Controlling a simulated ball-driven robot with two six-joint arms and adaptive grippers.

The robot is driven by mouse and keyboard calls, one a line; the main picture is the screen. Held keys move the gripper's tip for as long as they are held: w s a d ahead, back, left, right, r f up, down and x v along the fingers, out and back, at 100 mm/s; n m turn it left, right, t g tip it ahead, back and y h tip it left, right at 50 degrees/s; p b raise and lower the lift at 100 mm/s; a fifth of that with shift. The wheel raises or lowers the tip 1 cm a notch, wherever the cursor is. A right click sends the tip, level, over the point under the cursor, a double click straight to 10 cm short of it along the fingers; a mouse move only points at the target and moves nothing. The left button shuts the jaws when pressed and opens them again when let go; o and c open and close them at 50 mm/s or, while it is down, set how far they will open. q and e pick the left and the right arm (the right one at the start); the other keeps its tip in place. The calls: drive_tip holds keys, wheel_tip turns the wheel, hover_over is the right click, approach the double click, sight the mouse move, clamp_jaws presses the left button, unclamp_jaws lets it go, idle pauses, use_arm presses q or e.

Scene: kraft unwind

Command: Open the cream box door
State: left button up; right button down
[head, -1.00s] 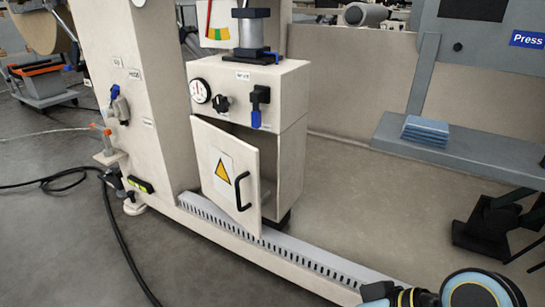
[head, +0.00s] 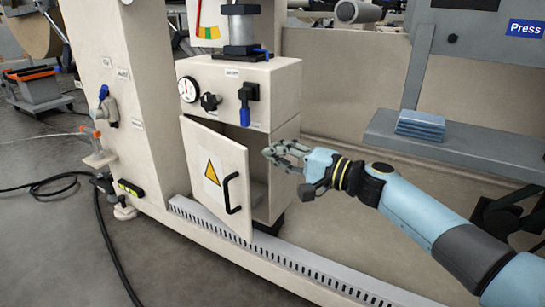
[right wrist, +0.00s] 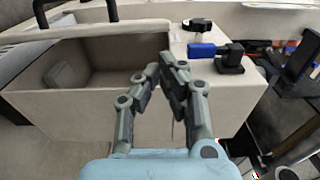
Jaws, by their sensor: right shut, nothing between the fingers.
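The cream box (head: 285,88) stands beside the tall cream column. Its door (head: 213,165) is hinged at the left and stands partly open, with a gap along its right edge. The door has a yellow warning triangle and a black handle (head: 231,194). My right gripper (head: 272,153) is shut and empty, at the right of the door's free edge by the opening. In the right wrist view, my right gripper's fingertips (right wrist: 167,60) are together in front of the box, and the hollow interior (right wrist: 105,60) shows at the left. My left gripper is not in view.
A gauge (head: 188,89), a black knob (head: 210,101) and a blue-handled switch (head: 245,105) are on the box front above the door. A slotted grey rail (head: 290,258) runs below. A grey shelf (head: 470,145) with blue pads stands at the right.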

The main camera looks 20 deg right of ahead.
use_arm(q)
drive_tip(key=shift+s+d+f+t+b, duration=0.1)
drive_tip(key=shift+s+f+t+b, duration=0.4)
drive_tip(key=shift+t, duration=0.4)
use_arm(e)
drive_tip(key=x, duration=0.7)
drive_tip(key=shift+w+a, duration=0.25)
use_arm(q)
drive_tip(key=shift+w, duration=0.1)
use_arm(e)
drive_tip(key=shift+f, duration=0.1)
